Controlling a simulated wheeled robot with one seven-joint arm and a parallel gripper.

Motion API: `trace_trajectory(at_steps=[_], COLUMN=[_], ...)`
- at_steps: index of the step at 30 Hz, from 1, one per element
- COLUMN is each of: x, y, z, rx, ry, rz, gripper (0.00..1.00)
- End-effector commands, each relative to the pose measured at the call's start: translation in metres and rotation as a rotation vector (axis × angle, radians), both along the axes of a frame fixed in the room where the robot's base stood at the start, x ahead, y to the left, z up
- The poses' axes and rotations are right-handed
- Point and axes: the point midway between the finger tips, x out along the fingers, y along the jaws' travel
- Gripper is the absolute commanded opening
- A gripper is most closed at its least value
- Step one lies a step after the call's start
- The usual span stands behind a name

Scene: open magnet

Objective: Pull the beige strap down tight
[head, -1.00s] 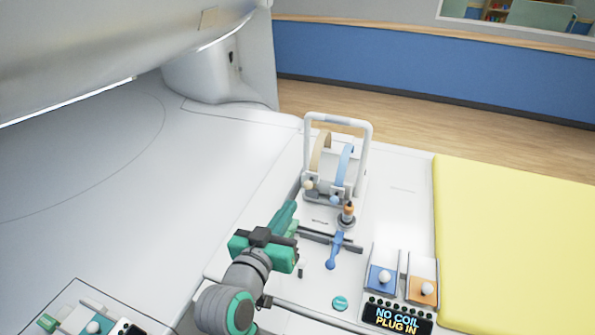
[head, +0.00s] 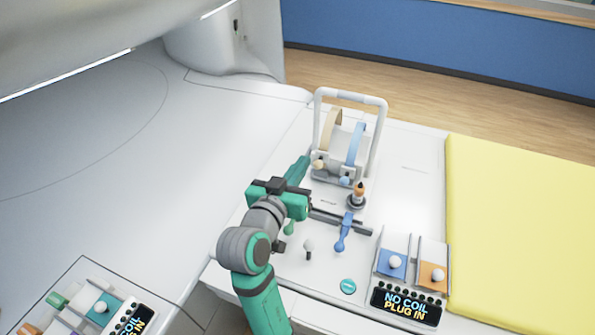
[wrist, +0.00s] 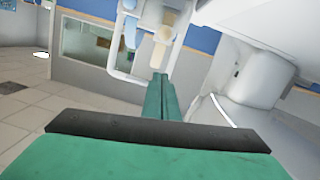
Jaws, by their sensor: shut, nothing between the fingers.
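The beige strap (head: 332,130) curves down from the white frame and ends in a beige ball (head: 318,164) at its lower front. My gripper (head: 302,163) is shut and empty, its green fingers pointing at the ball from the near left. In the head view the tips look just short of the ball; I cannot tell whether they touch.
A blue strap (head: 355,143) with a blue ball hangs right beside the beige one. The white hoop frame (head: 350,93) rises around both. An orange-topped post (head: 358,194) and a blue lever (head: 343,234) stand nearer. A yellow pad (head: 520,220) lies to the right.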

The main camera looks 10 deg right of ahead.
Motion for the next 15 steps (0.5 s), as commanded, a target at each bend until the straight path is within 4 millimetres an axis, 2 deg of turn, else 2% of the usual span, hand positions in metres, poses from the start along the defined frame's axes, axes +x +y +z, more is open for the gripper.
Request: trace_trajectory(at_steps=[9, 15], x=[0.047, 0.047], y=[-0.035, -0.039], z=[-0.007, -0.035], rx=[-0.001, 0.0], ry=[0.001, 0.003], rz=[-0.001, 0.001], gripper=[0.0, 0.0])
